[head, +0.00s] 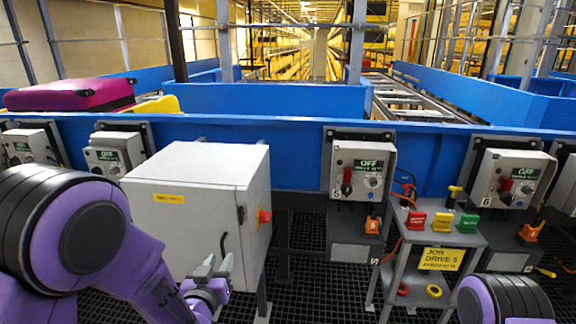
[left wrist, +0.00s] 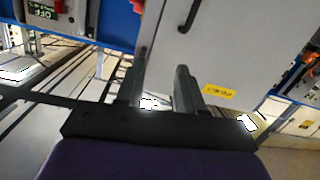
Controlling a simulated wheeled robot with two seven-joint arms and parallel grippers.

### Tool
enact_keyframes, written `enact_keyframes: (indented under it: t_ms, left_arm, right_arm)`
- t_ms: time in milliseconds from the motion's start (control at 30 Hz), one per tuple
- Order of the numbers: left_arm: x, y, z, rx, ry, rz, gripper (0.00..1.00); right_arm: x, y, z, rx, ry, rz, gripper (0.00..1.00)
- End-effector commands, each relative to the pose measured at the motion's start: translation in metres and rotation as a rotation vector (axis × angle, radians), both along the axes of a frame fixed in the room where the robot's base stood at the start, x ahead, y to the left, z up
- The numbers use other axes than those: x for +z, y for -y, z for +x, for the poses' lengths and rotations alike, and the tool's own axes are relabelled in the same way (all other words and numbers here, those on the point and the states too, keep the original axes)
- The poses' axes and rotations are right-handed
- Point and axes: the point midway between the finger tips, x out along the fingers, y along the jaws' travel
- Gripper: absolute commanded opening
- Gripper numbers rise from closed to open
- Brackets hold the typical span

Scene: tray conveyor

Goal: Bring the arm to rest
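My left arm comes in from the left, and its purple wrist reaches low in front of the grey cabinet (head: 195,215). My left gripper (head: 217,264) points up and forward near the cabinet's lower right part. Its two grey fingers stand apart with nothing between them. In the left wrist view the open fingers (left wrist: 159,78) show against the cabinet's grey face (left wrist: 212,45), and I cannot tell the exact gap to it. A purple and black part of my right arm shows at the bottom right of the head view; my right gripper is out of view.
The cabinet has a red knob (head: 264,216) and a dark handle. Control boxes, one marked 5 (head: 358,172) and one marked 6 (head: 512,178), hang on the blue conveyor side (head: 290,135). A grey stand (head: 430,238) holds coloured lockout pieces. A magenta suitcase (head: 70,95) lies at back left.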

Motion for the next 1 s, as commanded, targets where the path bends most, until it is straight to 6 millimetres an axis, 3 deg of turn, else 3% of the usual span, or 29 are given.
enact_keyframes:
  t_ms: [33,100,200,300,400,500,600,700,1000]
  left_arm:
    - [-0.036,-0.012,-0.018,0.046,-0.105,-0.043,0.37]
    - [-0.089,-0.028,-0.052,0.120,-0.261,-0.101,0.37]
    - [-0.157,-0.049,-0.112,0.233,-0.478,-0.159,0.37]
    - [-0.212,-0.066,-0.184,0.341,-0.682,-0.187,0.37]
    - [-0.250,-0.078,-0.253,0.428,-0.857,-0.178,0.37]
    - [-0.270,-0.085,-0.306,0.473,-0.978,-0.158,0.37]
    - [-0.282,-0.087,-0.334,0.489,-1.042,-0.148,0.37]
    - [-0.285,-0.087,-0.343,0.491,-1.061,-0.143,0.37]
    - [-0.285,-0.087,-0.341,0.488,-1.058,-0.142,0.37]
  right_arm:
    - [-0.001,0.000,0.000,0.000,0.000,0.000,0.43]
    - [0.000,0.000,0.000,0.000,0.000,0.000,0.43]
    - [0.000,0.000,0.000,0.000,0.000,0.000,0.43]
    - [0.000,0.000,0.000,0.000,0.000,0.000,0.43]
    - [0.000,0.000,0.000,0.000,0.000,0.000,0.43]
    - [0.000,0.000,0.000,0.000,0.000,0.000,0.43]
    - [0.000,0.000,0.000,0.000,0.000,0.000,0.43]
    - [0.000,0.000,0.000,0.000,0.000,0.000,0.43]
    - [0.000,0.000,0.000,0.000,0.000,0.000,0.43]
